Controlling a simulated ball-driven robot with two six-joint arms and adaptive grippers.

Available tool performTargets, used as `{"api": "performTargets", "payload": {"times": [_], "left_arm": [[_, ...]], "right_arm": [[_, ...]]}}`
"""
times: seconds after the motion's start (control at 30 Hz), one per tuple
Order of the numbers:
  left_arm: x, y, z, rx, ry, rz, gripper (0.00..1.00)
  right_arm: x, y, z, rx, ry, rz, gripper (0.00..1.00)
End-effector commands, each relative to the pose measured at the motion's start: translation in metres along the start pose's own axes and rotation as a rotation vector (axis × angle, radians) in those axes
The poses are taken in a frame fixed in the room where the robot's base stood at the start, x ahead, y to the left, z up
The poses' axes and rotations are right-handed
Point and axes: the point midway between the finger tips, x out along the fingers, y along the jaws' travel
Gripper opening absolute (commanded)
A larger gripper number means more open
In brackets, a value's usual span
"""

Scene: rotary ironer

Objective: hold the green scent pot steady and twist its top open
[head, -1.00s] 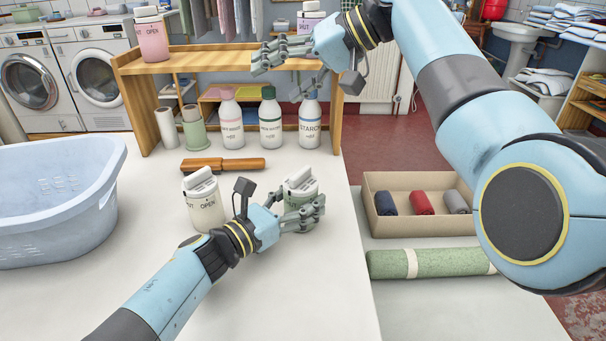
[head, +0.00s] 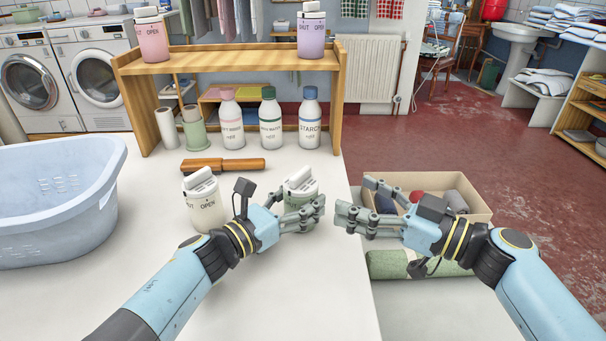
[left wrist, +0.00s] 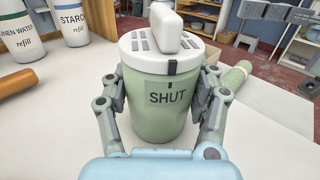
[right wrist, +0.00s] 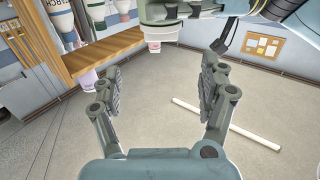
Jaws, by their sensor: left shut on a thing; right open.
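The green scent pot (head: 299,187) stands upright on the white table, with a white top that has a raised grip bar. In the left wrist view the pot (left wrist: 157,115) shows the word SHUT under a black tab on the top (left wrist: 160,50). My left gripper (head: 316,209) is shut around the pot's body, one finger on each side. My right gripper (head: 352,206) is open and empty, just right of the pot and apart from it, pointing toward it. In the right wrist view nothing is between its fingers (right wrist: 160,90).
A cream pot (head: 206,212) stands left of my left gripper, by a wooden-handled tool (head: 222,164) and a blue basket (head: 60,220). Refill bottles (head: 270,125) stand behind. A pink pot (head: 151,40) and purple pot (head: 311,42) are on the shelf. A cardboard box (head: 480,212) lies right.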

Motion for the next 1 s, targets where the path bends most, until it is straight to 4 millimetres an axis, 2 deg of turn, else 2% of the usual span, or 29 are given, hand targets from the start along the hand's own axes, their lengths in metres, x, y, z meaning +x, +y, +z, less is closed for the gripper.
{"api": "performTargets", "payload": {"times": [0.17,0.4,0.6,0.77,1.0], "left_arm": [[0.000,0.000,0.001,0.001,-0.001,0.000,0.26],[0.000,0.000,0.001,0.000,-0.001,0.000,0.26],[0.000,0.000,0.001,0.000,-0.001,0.000,0.26],[0.000,0.000,0.001,0.000,-0.001,0.000,0.26],[0.000,0.000,0.000,0.000,-0.001,0.000,0.26]], "right_arm": [[0.027,-0.001,-0.001,0.004,0.004,-0.001,0.77],[0.078,-0.001,-0.001,0.005,0.003,-0.001,0.77],[0.107,-0.001,0.000,0.004,0.001,-0.001,0.77],[0.116,-0.001,0.000,0.002,0.000,-0.002,0.77],[0.117,-0.001,0.000,0.003,-0.001,-0.002,0.77]]}}
